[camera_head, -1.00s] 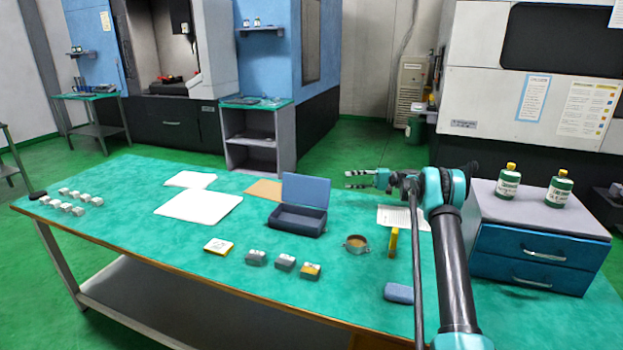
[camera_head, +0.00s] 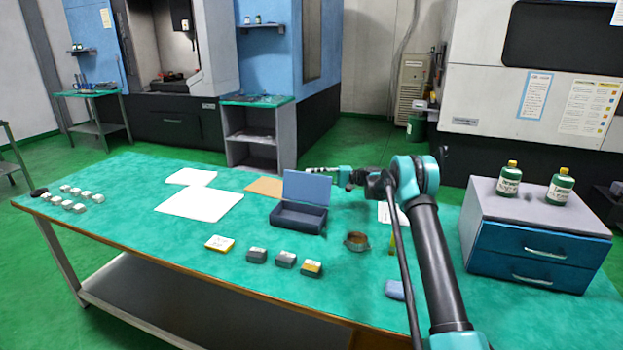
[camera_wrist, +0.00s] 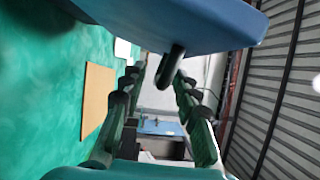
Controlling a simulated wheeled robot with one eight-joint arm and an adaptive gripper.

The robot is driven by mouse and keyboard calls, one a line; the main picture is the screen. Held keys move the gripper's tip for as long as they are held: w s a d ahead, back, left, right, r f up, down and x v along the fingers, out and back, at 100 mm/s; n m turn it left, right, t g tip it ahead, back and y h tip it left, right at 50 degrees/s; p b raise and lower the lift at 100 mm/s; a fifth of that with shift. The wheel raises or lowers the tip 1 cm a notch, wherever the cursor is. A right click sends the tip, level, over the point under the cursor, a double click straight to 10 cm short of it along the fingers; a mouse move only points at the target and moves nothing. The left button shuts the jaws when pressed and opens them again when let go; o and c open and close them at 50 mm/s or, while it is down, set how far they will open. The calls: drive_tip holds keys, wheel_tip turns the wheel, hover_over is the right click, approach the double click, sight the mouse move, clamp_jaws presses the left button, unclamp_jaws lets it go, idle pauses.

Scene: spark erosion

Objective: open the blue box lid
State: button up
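The dark blue box (camera_head: 297,218) stands on the green table with its lid (camera_head: 307,188) raised, roughly upright at the box's back edge. The lid looks lighter blue than the box. My gripper (camera_head: 322,170) is at the lid's upper right, along its top edge and seemingly behind it. In the wrist view the blue lid (camera_wrist: 190,22) fills the top, close to my gripper (camera_wrist: 160,78). The two fingers are apart, with a dark rounded tab (camera_wrist: 171,66) showing between their tips. Whether a finger touches the lid cannot be told.
Small blocks (camera_head: 285,260) and a round metal cup (camera_head: 356,241) are in front of the box. White sheets (camera_head: 200,205) and a brown sheet (camera_head: 263,187) lie left of it. A blue drawer unit (camera_head: 535,250) with two bottles stands at right.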

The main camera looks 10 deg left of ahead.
drive_tip(key=shift+a, duration=0.4)
drive_tip(key=shift+c, duration=0.4)
clamp_jaws()
